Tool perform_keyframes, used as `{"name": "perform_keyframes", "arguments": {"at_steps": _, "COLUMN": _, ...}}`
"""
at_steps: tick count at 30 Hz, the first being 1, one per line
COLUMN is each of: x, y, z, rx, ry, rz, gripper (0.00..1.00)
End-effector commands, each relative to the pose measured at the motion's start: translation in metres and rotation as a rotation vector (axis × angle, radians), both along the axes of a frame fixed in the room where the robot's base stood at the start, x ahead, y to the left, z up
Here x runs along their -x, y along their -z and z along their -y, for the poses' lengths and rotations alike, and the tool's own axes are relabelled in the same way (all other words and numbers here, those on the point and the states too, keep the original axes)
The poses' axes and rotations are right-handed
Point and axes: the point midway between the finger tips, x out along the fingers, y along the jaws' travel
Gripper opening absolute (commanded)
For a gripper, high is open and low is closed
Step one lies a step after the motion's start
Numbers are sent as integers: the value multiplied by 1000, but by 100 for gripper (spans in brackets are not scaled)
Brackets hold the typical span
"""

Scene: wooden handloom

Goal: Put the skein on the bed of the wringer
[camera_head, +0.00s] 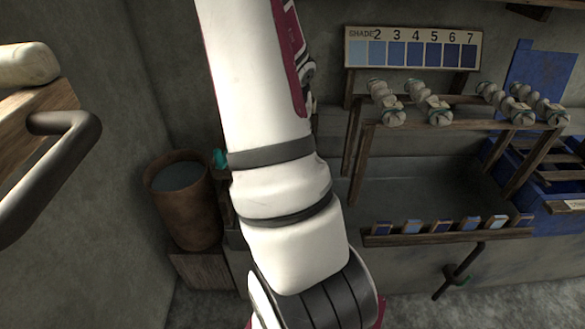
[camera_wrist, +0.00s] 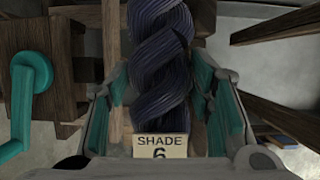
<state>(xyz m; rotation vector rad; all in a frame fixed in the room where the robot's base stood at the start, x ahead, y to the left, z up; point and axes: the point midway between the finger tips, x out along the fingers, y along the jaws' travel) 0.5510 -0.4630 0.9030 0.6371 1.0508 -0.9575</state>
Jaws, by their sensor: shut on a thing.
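In the wrist view the skein (camera_wrist: 165,50) is a dark blue-violet twisted hank with a tag (camera_wrist: 160,145) reading "SHADE 6". My gripper (camera_wrist: 164,98) has its teal-padded fingers on both sides of the skein, shut on it. The skein runs lengthwise from the tag to the top of the picture. A teal crank (camera_wrist: 32,75) on a wooden block is left of it, apparently part of the wringer. The bed of the wringer cannot be made out clearly. In the head view my arm hides the gripper and skein; only a small teal part (camera_head: 220,158) shows beside the arm.
A brown bucket (camera_head: 183,200) of dark liquid stands left of my arm. To the right are a rack (camera_head: 420,128) with several pale skeins, a grey trough (camera_head: 425,190) and a shade chart (camera_head: 414,52). A dark curved handle (camera_head: 60,160) juts in at the left. Wooden bars (camera_wrist: 275,28) lie right of my gripper.

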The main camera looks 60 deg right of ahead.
Motion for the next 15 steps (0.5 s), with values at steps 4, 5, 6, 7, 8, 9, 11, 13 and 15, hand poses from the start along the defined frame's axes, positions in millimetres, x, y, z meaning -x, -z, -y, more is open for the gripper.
{"name": "perform_keyframes", "arguments": {"at_steps": 4, "x": 1, "y": 29, "z": 1, "rx": -4, "ry": 12, "rz": 0, "gripper": 15}}
{"name": "perform_keyframes", "arguments": {"at_steps": 5, "x": 1, "y": 34, "z": 1, "rx": -3, "ry": 11, "rz": 0, "gripper": 15}}
{"name": "perform_keyframes", "arguments": {"at_steps": 6, "x": 1, "y": 40, "z": 1, "rx": -3, "ry": 10, "rz": 0, "gripper": 15}}
{"name": "perform_keyframes", "arguments": {"at_steps": 7, "x": 1, "y": 44, "z": 1, "rx": -3, "ry": 10, "rz": 0, "gripper": 15}}
{"name": "perform_keyframes", "arguments": {"at_steps": 8, "x": 0, "y": 48, "z": 0, "rx": -3, "ry": 8, "rz": 0, "gripper": 15}}
{"name": "perform_keyframes", "arguments": {"at_steps": 9, "x": 1, "y": 51, "z": 1, "rx": -2, "ry": 9, "rz": 0, "gripper": 15}}
{"name": "perform_keyframes", "arguments": {"at_steps": 11, "x": 0, "y": 55, "z": 0, "rx": -2, "ry": 7, "rz": 0, "gripper": 15}}
{"name": "perform_keyframes", "arguments": {"at_steps": 13, "x": 1, "y": 59, "z": 0, "rx": -2, "ry": 6, "rz": -1, "gripper": 15}}
{"name": "perform_keyframes", "arguments": {"at_steps": 15, "x": 1, "y": 68, "z": 0, "rx": -3, "ry": 7, "rz": -1, "gripper": 15}}
